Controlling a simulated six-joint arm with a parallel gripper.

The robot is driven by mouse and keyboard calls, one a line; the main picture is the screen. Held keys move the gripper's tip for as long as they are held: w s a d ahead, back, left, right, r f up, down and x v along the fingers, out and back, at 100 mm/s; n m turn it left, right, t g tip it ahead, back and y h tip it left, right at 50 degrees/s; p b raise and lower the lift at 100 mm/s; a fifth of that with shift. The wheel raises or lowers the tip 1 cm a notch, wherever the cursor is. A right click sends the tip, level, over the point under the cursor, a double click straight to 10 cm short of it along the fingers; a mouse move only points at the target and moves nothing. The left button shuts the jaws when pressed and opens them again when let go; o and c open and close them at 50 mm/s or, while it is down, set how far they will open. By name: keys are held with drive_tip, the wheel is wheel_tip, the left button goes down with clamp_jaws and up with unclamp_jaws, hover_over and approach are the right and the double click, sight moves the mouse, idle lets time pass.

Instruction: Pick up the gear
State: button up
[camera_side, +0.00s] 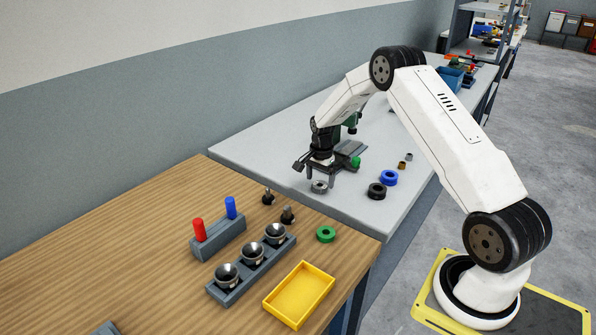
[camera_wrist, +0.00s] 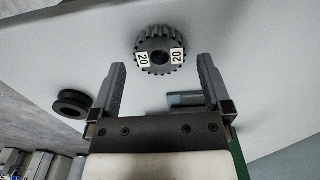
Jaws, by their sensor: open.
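The gear (camera_wrist: 160,60) is a dark grey toothed wheel with a centre hole and two white labels reading 20. In the wrist view it lies beyond my gripper's fingertips, roughly centred between them. In the side view the gear (camera_side: 319,186) rests on the light grey table top, just under my gripper (camera_side: 322,178). My gripper (camera_wrist: 162,66) is open and points down at the table, with nothing between its fingers. Whether the fingers reach down beside the gear cannot be told.
A black ring (camera_side: 377,191) and a blue ring (camera_side: 389,177) lie right of the gear. The wooden table (camera_side: 130,230) in front holds a yellow tray (camera_side: 333,287), a green ring (camera_side: 326,234), a rack of cups (camera_side: 219,293) and a block with red and blue pegs (camera_side: 219,241).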

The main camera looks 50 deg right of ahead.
drive_tip(key=shift+f, duration=1.05)
clamp_jaws()
